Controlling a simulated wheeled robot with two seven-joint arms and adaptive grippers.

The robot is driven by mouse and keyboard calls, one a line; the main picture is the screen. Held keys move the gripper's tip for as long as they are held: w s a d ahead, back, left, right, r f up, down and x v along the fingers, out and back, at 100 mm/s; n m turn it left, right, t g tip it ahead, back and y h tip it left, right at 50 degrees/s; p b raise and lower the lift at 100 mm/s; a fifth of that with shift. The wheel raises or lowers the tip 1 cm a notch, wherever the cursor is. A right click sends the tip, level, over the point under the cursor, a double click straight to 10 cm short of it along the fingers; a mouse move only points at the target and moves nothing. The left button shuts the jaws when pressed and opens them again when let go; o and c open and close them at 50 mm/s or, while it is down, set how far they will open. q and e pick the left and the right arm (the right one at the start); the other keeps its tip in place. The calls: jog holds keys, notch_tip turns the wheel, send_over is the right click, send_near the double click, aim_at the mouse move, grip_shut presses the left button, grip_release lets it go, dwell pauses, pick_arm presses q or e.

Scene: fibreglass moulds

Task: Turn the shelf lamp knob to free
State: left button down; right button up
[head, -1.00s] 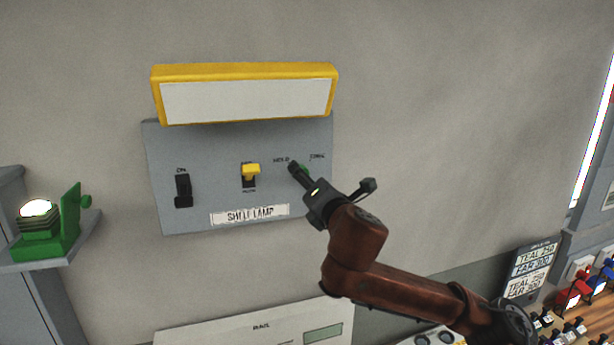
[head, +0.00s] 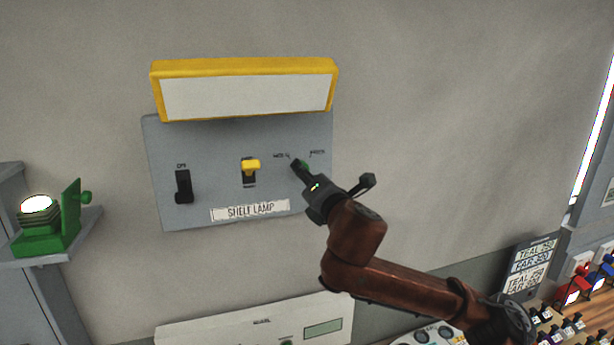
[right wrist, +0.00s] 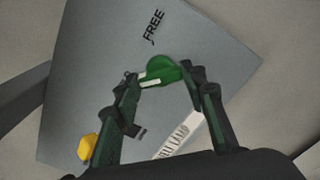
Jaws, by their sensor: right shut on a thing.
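The shelf lamp panel (head: 225,185) is a grey plate on the wall, labelled SHELF LAMP. Its green knob (head: 303,165) is at the right, largely hidden by my right gripper (head: 299,169). In the right wrist view the green knob (right wrist: 164,70) sits between the two fingers of my right gripper (right wrist: 160,78), which is shut on it. The knob's white mark points left in that view, between the FREE label (right wrist: 153,27) and a partly hidden label beside the left finger. My left gripper is not in view.
A yellow-framed lamp (head: 245,95) juts out above the panel. A black switch (head: 183,186) and a yellow-tipped switch (head: 250,170) are left of the knob. A green device (head: 50,225) stands on a shelf at left. A white panel (head: 255,325) is below.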

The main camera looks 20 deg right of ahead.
jog(key=shift+m, duration=0.4)
jog(key=shift+f+m+b, duration=0.15)
jog(key=shift+m+b, duration=1.15)
jog(key=shift+m, duration=2.95)
jog(key=shift+f+m+b, duration=0.1)
jog(key=shift+m+b, duration=1.2)
jog(key=shift+m, duration=2.95)
jog(key=o, duration=1.2)
jog(key=shift+c, duration=0.2)
jog(key=shift+r, duration=0.1)
